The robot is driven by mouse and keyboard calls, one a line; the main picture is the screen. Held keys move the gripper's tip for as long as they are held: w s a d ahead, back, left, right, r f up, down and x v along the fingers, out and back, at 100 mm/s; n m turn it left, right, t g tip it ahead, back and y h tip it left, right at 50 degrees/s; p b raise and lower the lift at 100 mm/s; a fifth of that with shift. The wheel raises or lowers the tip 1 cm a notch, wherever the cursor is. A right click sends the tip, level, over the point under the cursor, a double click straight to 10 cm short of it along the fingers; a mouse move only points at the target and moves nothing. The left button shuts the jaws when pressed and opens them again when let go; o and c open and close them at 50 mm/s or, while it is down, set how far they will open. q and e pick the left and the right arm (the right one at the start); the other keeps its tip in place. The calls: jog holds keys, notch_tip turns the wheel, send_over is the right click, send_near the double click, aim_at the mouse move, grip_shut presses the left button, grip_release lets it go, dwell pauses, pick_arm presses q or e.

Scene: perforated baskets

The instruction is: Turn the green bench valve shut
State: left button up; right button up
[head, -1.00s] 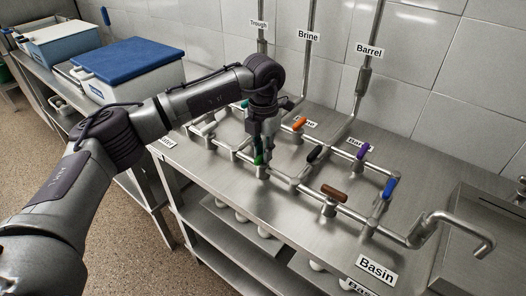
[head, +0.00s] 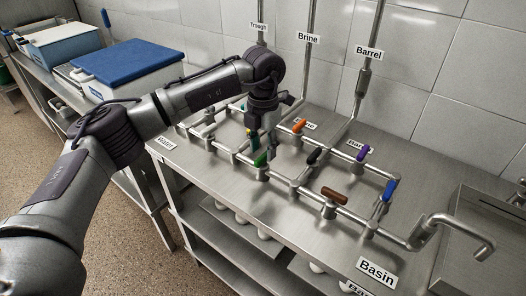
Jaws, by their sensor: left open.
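The green bench valve (head: 260,159) has a small green handle on the front pipe of the steel pipework, left of the middle of the bench. Its handle lies slanted in the picture. My left gripper (head: 262,143) points down just above and behind the green handle and is open. Its fingers are small and partly overlap the pipes behind. I cannot tell whether a finger touches the handle. My right gripper does not show.
Other valve handles stand close by: black (head: 314,156), orange (head: 298,126), brown (head: 333,194), purple (head: 363,153) and blue (head: 390,189). A basin spout (head: 462,222) is at the right. A blue-lidded cooler (head: 127,61) stands at the back left.

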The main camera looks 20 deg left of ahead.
aim_at(263, 156)
pick_arm(q)
notch_tip(263, 156, up, 10)
dwell(0.3)
dwell(0.4)
